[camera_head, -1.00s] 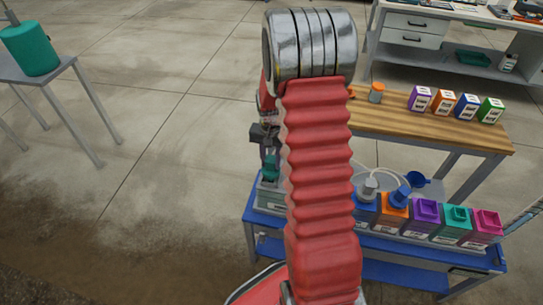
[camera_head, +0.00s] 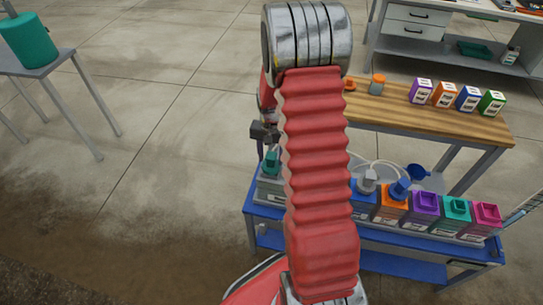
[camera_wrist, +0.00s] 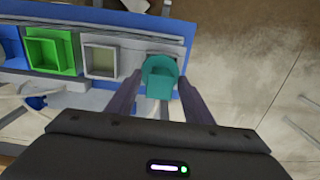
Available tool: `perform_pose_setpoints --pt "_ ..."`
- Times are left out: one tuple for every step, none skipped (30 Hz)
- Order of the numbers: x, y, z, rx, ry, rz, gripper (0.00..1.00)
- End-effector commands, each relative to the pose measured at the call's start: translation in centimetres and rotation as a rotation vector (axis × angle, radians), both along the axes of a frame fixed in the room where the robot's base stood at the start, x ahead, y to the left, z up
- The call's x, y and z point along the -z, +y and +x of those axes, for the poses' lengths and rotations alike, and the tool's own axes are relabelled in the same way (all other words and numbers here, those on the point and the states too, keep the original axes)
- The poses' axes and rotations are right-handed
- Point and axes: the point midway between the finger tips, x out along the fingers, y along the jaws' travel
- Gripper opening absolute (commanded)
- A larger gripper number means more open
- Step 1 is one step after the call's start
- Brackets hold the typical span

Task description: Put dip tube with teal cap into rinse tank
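The teal cap (camera_wrist: 161,76) of the dip tube sits at the end of a row of tanks in the wrist view. It also shows in the head view (camera_head: 271,160), just left of my arm, above a grey tank (camera_head: 268,188). The tube below the cap is hidden. My gripper (camera_wrist: 159,82) is open, with one finger on each side of the cap and thin gaps visible. Next to the cap is a grey open-topped tank (camera_wrist: 102,60). No readable label shows which tank is the rinse tank.
A green open tank (camera_wrist: 50,52) stands beyond the grey one. On the blue skid (camera_head: 405,240) are orange (camera_head: 390,206), purple (camera_head: 424,208), teal and magenta tanks. A blue funnel and white hose lie behind. A wooden bench (camera_head: 430,122) holds several small boxes. My arm hides the skid's middle.

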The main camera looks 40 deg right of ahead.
Motion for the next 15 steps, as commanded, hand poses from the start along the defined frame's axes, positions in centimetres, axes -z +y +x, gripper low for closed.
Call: perform_pose_setpoints --pt "0.0 0.0 0.0 0.0 0.0 0.0 0.5" --pt "0.0 0.0 0.0 0.0 0.0 0.0 0.51" --pt "0.0 0.0 0.0 0.0 0.0 0.0 0.51" --pt "0.0 0.0 0.0 0.0 0.0 0.0 0.51" --pt "0.0 0.0 0.0 0.0 0.0 0.0 0.51" --pt "0.0 0.0 0.0 0.0 0.0 0.0 0.51" --pt "0.0 0.0 0.0 0.0 0.0 0.0 0.51" --pt "0.0 0.0 0.0 0.0 0.0 0.0 0.51" --pt "0.0 0.0 0.0 0.0 0.0 0.0 0.51" --pt "-0.1 0.0 0.0 0.0 0.0 0.0 0.51" --pt "-0.2 0.0 0.0 0.0 0.0 0.0 0.51" --pt "-0.4 0.0 0.0 0.0 -0.001 -0.001 0.51" --pt "-0.5 0.0 0.0 0.0 -0.001 -0.001 0.51" --pt "-0.7 0.0 0.0 0.0 -0.001 -0.001 0.51" --pt "-1.1 0.0 0.0 0.0 -0.001 -0.001 0.51"
